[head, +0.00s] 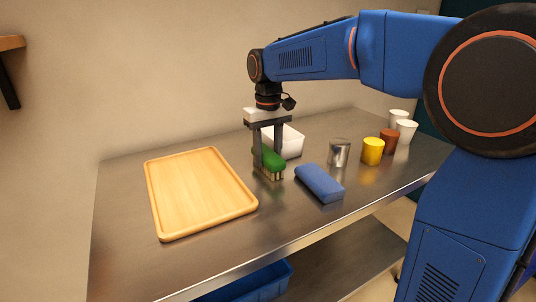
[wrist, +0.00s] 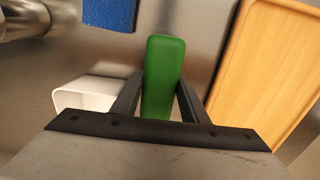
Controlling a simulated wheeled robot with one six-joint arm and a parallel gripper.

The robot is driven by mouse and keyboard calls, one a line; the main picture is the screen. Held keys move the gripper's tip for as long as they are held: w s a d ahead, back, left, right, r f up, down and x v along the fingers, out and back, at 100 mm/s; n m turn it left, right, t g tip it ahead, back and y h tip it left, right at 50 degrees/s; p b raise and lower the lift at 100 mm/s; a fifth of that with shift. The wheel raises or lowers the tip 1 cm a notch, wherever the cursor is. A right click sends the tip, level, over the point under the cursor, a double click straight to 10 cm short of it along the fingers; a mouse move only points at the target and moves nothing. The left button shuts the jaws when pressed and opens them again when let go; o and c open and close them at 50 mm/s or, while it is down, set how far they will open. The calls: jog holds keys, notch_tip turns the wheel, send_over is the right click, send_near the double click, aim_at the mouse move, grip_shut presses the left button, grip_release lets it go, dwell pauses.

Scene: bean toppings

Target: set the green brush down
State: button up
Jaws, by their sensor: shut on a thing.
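The green brush (head: 268,158) has a green back and pale bristles pointing down. In the head view it is between the fingers of my gripper (head: 267,160), over the steel table between the wooden tray and the blue block. My gripper is shut on it; the green back also shows between the two fingers in the wrist view (wrist: 162,85). The bristles are at or just above the table top; I cannot tell whether they touch.
A wooden tray (head: 152,198) lies left and a blue block (head: 320,183) right of the brush. A white container (head: 294,142) stands close behind. A metal can (head: 339,153), a yellow cup (head: 373,151), a brown cup (head: 389,140) and white cups (head: 407,131) stand further right. The table's front left is clear.

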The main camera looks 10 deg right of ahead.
jog(key=shift+f, duration=0.1)
jog(key=o, duration=1.1)
